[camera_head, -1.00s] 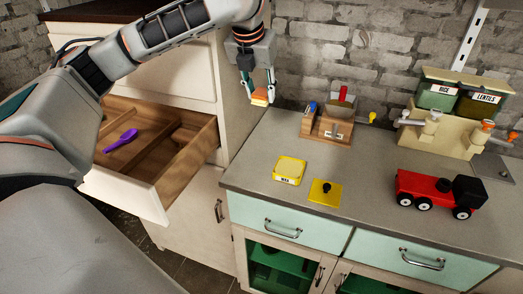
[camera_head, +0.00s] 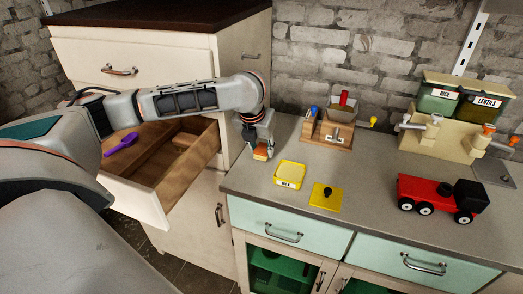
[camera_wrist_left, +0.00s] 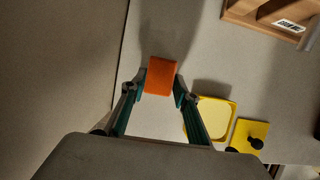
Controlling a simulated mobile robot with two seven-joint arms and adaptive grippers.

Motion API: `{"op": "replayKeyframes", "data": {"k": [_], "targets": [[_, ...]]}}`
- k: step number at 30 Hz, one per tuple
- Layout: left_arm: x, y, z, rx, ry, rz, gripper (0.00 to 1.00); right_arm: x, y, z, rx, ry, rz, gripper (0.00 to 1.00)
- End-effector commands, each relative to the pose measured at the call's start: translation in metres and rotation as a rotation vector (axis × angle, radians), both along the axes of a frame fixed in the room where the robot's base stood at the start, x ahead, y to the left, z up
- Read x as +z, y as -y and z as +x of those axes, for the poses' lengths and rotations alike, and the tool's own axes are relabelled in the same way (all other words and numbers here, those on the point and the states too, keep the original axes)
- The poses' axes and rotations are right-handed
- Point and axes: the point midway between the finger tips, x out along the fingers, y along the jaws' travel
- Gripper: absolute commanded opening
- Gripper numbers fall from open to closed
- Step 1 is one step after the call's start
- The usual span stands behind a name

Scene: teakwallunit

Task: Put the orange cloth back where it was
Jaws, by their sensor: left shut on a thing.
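The orange cloth (camera_head: 261,152) is a small folded block between the fingertips of my left gripper (camera_head: 260,147). In the left wrist view the cloth (camera_wrist_left: 161,76) shows as an orange square, with a finger of my left gripper (camera_wrist_left: 160,88) against each side. The gripper is shut on it, over the left end of the grey counter (camera_head: 250,181), near the cabinet side. I cannot tell whether the cloth touches the counter. My right gripper is not in view.
A yellow box (camera_head: 290,174) and a yellow lid with a black knob (camera_head: 326,196) lie just right of the gripper. A wooden caddy (camera_head: 335,127) stands behind. A red truck (camera_head: 437,193) is further right. An open drawer (camera_head: 150,190) holding a purple spoon (camera_head: 121,145) juts out left.

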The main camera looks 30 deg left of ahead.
Motion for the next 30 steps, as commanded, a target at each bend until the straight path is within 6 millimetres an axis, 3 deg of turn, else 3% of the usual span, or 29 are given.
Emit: {"op": "replayKeyframes", "data": {"k": [3, 14, 15, 16, 30], "targets": [[-0.0094, -0.0001, 0.0, 0.0, 0.0, 0.0, 0.1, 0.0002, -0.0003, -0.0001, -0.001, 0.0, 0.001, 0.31], [-0.0122, 0.0, 0.0, 0.0, 0.0, 0.0, 0.1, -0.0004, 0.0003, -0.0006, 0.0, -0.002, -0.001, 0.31], [-0.0118, 0.0001, 0.0001, 0.0, 0.0, 0.0, 0.4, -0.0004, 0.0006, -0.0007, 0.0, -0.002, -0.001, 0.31], [-0.0117, 0.0, 0.0001, 0.0, 0.0, 0.0, 0.47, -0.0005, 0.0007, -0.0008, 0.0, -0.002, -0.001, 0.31], [-0.0027, 0.001, -0.0023, -0.001, 0.002, 0.0, 0.47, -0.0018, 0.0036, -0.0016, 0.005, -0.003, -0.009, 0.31]]}}
